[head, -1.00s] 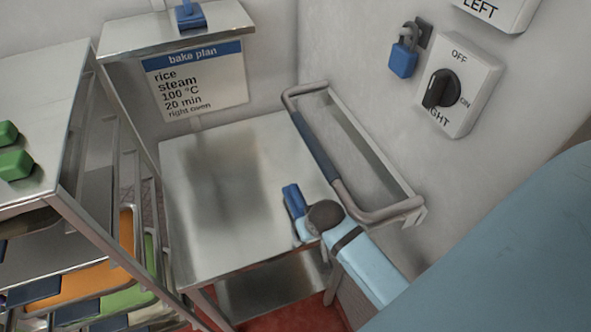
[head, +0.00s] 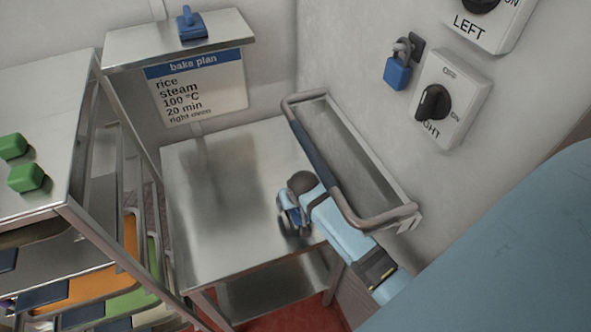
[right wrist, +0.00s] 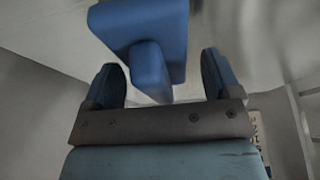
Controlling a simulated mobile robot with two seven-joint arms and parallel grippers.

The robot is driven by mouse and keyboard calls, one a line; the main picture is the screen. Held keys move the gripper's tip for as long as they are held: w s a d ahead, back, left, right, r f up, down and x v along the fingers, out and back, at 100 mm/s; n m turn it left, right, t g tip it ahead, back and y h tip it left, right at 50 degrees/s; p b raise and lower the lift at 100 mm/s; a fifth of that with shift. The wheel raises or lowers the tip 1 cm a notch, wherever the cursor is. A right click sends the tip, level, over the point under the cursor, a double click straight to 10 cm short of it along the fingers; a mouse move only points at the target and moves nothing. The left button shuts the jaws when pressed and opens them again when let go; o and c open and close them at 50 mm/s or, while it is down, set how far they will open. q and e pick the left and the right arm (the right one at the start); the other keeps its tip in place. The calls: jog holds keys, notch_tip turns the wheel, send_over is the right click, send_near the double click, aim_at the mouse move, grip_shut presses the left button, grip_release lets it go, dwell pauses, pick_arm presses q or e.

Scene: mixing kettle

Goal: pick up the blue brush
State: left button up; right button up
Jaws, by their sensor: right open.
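The blue brush (right wrist: 140,25) fills the top middle of the right wrist view, a broad block with a thick handle stub. My right gripper (right wrist: 160,80) is open, one finger on each side of the handle in that view. I see no finger closed on it, and the depth between them is unclear. My left gripper is out of view.
The steel table (head: 215,235) is bare on its left. A rack (head: 75,195) with coloured trays stands left, green blocks (head: 26,178) on top. A padlock (head: 397,72) and knob switch (head: 433,102) are on the wall.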

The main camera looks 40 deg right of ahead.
jog(key=shift+f, duration=0.1)
dwell(0.3)
jog(key=shift+f, duration=0.2)
dwell(0.3)
jog(key=c, duration=1.2)
jog(key=shift+r, duration=0.1)
